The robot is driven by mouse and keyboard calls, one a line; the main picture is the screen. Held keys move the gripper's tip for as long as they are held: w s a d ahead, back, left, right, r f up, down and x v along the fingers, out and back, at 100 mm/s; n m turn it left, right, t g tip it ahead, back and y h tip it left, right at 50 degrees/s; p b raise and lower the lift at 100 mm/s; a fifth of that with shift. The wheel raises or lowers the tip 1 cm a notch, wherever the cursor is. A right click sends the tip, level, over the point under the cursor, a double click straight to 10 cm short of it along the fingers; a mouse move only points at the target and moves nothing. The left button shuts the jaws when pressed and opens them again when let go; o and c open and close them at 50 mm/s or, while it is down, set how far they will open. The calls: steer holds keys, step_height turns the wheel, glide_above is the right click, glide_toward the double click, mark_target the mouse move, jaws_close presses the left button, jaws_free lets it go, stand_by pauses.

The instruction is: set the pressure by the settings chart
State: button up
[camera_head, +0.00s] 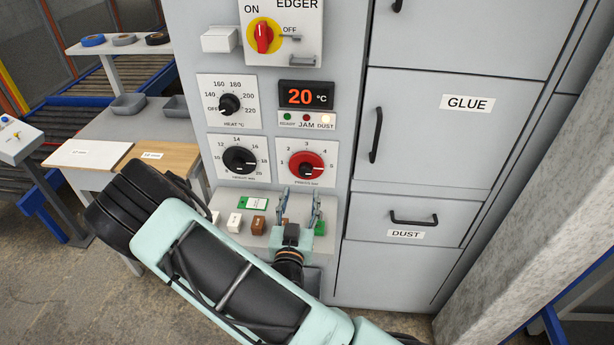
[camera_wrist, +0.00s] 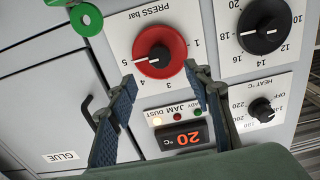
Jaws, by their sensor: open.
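The PRESS bar dial (camera_head: 306,166) is a red knob with a black grip and a scale from 1 to 5. It shows upside down in the wrist view (camera_wrist: 172,46), where its white mark points towards the 5. My gripper (camera_head: 301,200) is open and empty, just below the dial in the head view. In the wrist view my gripper's two fingers (camera_wrist: 159,78) stand apart, with the panel between the dial and the display beyond them.
The HEAT dial (camera_head: 229,104) and another black dial (camera_head: 240,160) sit left of the display (camera_head: 305,96), which reads 20 °C. The DUST lamp (camera_head: 326,118) is lit. GLUE and DUST doors (camera_head: 450,140) lie right.

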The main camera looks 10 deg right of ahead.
mark_target(305, 174)
steer(key=p+x, duration=0.1)
steer(key=x, duration=0.8)
steer(key=shift+w+d, duration=0.1)
steer(key=shift+w, duration=0.1)
steer(key=c, duration=1.1)
steer(key=shift+c, duration=0.2)
steer(key=shift+f, duration=0.15)
steer(key=n+b, duration=0.2)
steer(key=n, duration=0.1)
steer(key=shift+f+n+b, duration=0.1)
steer(key=shift+n+b, duration=0.3)
steer(key=n+b, duration=0.2)
steer(key=n, duration=0.2)
steer(key=shift+n, duration=0.4)
